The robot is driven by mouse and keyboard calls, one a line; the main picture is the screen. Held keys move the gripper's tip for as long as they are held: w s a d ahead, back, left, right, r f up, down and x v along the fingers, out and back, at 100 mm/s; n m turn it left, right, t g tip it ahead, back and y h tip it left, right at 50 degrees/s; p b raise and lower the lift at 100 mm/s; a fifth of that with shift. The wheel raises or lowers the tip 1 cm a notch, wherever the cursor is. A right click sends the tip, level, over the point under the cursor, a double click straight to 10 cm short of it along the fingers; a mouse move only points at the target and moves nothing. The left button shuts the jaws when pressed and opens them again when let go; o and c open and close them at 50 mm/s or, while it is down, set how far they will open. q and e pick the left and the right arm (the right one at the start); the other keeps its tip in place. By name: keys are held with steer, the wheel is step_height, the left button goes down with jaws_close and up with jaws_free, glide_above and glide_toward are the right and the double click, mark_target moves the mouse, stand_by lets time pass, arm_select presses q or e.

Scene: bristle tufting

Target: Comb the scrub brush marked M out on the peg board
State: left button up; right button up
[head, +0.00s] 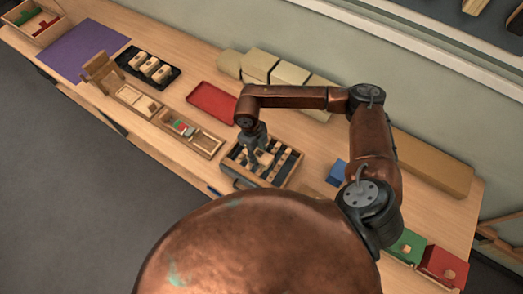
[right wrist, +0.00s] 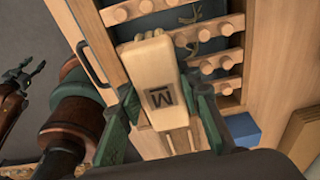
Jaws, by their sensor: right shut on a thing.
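The scrub brush (right wrist: 152,72) is a pale block with a dark framed M on its face. My right gripper (right wrist: 165,108) is shut on it, its green fingers on either side. Pale tufts show at the block's far end, close to the pegs; whether they touch is unclear. The peg board (head: 240,180) is a wooden frame with a dark bed, rows of round pegs and a dark handle; its pegs (right wrist: 215,62) show in the right wrist view. In the head view my right gripper (head: 257,148) is over the board. My left gripper (right wrist: 28,72) shows small at the left of the right wrist view, its fingers apart.
A red tray (head: 206,108) lies behind the peg board. Wooden trays (head: 206,144) and a black tray (head: 130,54) with several blocks stand to the left. A blue block (head: 337,172) is to the right. Green (head: 407,247) and red (head: 440,264) boxes stand at the right end.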

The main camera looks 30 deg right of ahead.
steer(key=shift+s+a+f, duration=0.15)
steer(key=shift+s+a, duration=0.05)
steer(key=shift+d, duration=0.1)
steer(key=shift+w+d+b, duration=0.25)
steer(key=shift+w+d, duration=0.15)
steer(key=shift+d, duration=0.3)
steer(key=shift+w+d+b, duration=0.25)
steer(key=shift+w+d, duration=0.15)
steer(key=shift+d, duration=0.25)
steer(key=w+d+r+p, duration=0.2)
steer(key=d+r, duration=0.2)
steer(key=r, duration=0.2)
steer(key=shift+w+r, duration=0.3)
stand_by(0.4)
steer(key=o, duration=0.4)
steer(key=c, duration=0.4)
